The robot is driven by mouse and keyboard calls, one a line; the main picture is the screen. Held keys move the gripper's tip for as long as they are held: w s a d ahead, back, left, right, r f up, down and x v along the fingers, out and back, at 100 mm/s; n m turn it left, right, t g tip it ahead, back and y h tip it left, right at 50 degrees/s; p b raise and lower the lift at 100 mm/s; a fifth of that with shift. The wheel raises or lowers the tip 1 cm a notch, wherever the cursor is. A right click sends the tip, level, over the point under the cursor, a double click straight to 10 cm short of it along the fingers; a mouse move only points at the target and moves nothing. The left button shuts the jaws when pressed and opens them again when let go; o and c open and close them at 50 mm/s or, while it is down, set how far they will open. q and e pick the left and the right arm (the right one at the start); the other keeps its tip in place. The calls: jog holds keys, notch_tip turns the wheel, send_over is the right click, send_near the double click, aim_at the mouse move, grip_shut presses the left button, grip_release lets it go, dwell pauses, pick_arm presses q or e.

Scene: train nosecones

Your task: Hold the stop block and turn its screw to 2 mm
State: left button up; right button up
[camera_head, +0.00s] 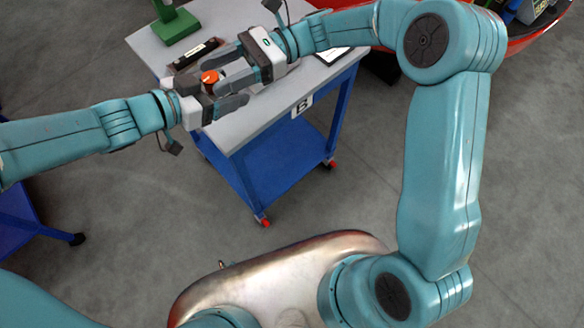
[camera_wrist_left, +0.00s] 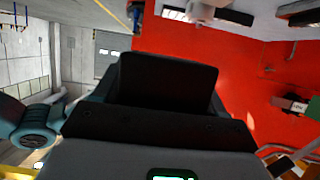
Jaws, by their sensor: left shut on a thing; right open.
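An orange knob (camera_head: 209,77), seemingly the screw head of the stop block, stands over the grey table (camera_head: 290,88). The block's body is mostly hidden between the grippers. My left gripper (camera_head: 210,92) comes in from the left and is shut on the stop block, a dark finger on either side. My right gripper (camera_head: 214,72) comes in from the upper right and is open, its fingertips close around the knob. I cannot tell whether they touch it. No scale on the screw is readable. The left wrist view shows a dark gripper part (camera_wrist_left: 168,85) but no block.
A dark tray-like item (camera_head: 195,53) lies on the table behind the grippers. A green stand (camera_head: 176,25) is at the back left. A tablet-like item (camera_head: 332,54) lies under my right arm. A red train nose (camera_head: 520,38) is at upper right.

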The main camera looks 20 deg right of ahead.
jog(key=shift+s+d+m+t, duration=0.1)
jog(key=shift+s+m+t, duration=0.1)
jog(key=shift+m+t, duration=0.55)
jog(key=d, duration=1.2)
jog(key=s+a+f+g+h, duration=0.1)
jog(key=s+f+h, duration=0.2)
jog(key=f, duration=0.5)
jog(key=s+a+f+g+h, duration=0.1)
jog(key=s+f+h, duration=0.3)
jog(key=f, duration=0.4)
jog(key=s+a+f+g+h, duration=0.1)
jog(key=s+f+h, duration=0.3)
jog(key=f, duration=0.4)
jog(key=shift+s+a+f+m+g, duration=0.25)
jog(key=shift+s+f+m+g, duration=0.15)
jog(key=shift+g, duration=0.35)
jog(key=shift+r, duration=0.15)
jog(key=w+d+r+t+y, duration=0.1)
jog(key=w+r+t+y, duration=0.35)
jog(key=r, duration=0.75)
jog(key=w+d+r+t+y, duration=0.2)
jog(key=w+r+y, duration=0.55)
jog(key=r, duration=0.55)
jog(key=shift+g+h, duration=0.25)
jog(key=shift+h, duration=0.05)
jog(key=a, duration=1.1)
jog(key=shift+s+a+f, duration=0.1)
jog(key=shift+a+f, duration=0.2)
